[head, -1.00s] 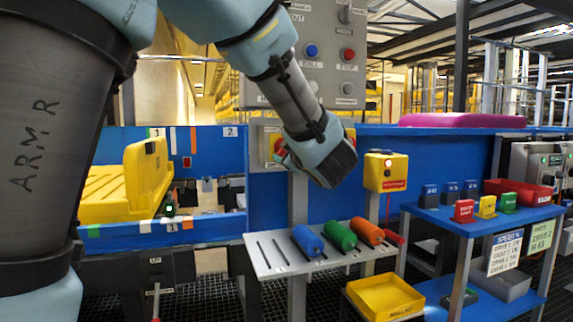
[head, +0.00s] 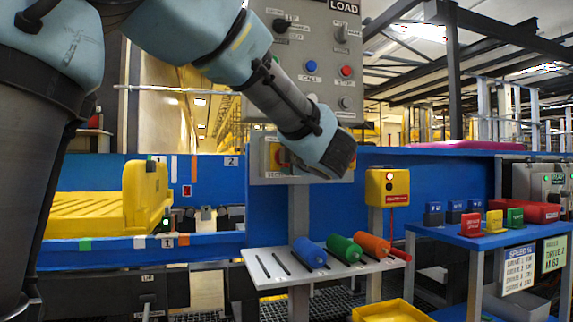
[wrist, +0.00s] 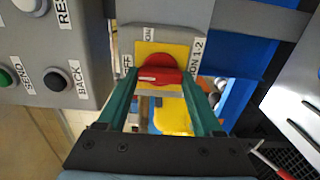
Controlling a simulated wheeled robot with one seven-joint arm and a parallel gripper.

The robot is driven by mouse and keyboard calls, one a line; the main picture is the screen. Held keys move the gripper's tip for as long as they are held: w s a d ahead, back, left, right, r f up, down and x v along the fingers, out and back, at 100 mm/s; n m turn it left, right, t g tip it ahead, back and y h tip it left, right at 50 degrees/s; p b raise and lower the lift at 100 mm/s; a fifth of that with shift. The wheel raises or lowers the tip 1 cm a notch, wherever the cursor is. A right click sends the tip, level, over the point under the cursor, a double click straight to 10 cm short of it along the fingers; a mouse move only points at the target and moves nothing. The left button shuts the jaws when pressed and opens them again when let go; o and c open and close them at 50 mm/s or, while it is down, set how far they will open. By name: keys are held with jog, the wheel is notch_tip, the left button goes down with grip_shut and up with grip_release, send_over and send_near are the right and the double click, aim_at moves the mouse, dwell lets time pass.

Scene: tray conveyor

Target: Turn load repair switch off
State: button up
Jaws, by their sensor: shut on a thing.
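A red rotary switch (wrist: 160,70) sits on a yellow plate (wrist: 178,50) on a grey box, with OFF at its left and ON above it in the wrist view. Its handle lies roughly across that picture. A side label is partly readable as "ON 1-2". My gripper (wrist: 163,80) has its two green fingers on either side of the red handle, shut on it. In the head view my gripper (head: 330,152) covers much of the switch box (head: 268,158). Above it, the grey LOAD panel (head: 330,62) carries a black selector (head: 284,25) and a grey selector (head: 342,33).
The panel also has a blue button (head: 311,66) and a red button (head: 346,71). A yellow box (head: 388,187) with a red lamp stands right of my gripper. A slotted shelf (head: 270,268) holds blue, green and orange cylinders below. A yellow tray (head: 90,215) is at left.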

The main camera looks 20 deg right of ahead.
dwell(0.4)
jog(key=o, duration=1.4)
jog(key=shift+c, duration=0.2)
jog(key=s+a, duration=0.1)
jog(key=s, duration=0.9)
jog(key=shift+s+a+p, duration=0.2)
jog(key=shift+s+p, duration=0.15)
jog(key=shift+s, duration=0.15)
